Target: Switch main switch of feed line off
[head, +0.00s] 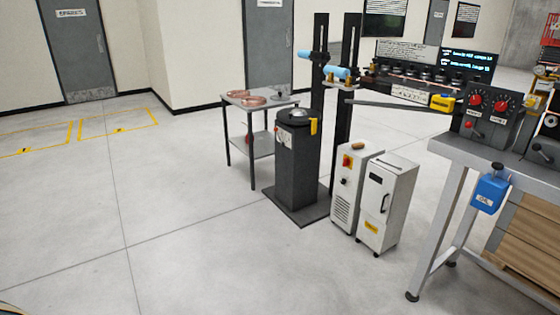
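A red switch on a yellow plate (348,162), styled like a main switch, sits high on the front of a narrow white cabinet (345,197). A dark knob shows below it. Its handle position is too small to read. A dark control box (487,115) on the bench at right carries two red rotary knobs, a left one (475,100) and a right one (501,105), with a small red-tipped lever below. Their labels are too small to read, so I cannot tell which belongs to the feed line. Neither of my grippers is in view.
A second white cabinet (387,205) stands beside the first. A dark pedestal machine (297,165) with posts and a small table (262,141) stand left of them. The bench (462,158) with a blue box (489,194) is at right. The floor in front (200,250) is clear.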

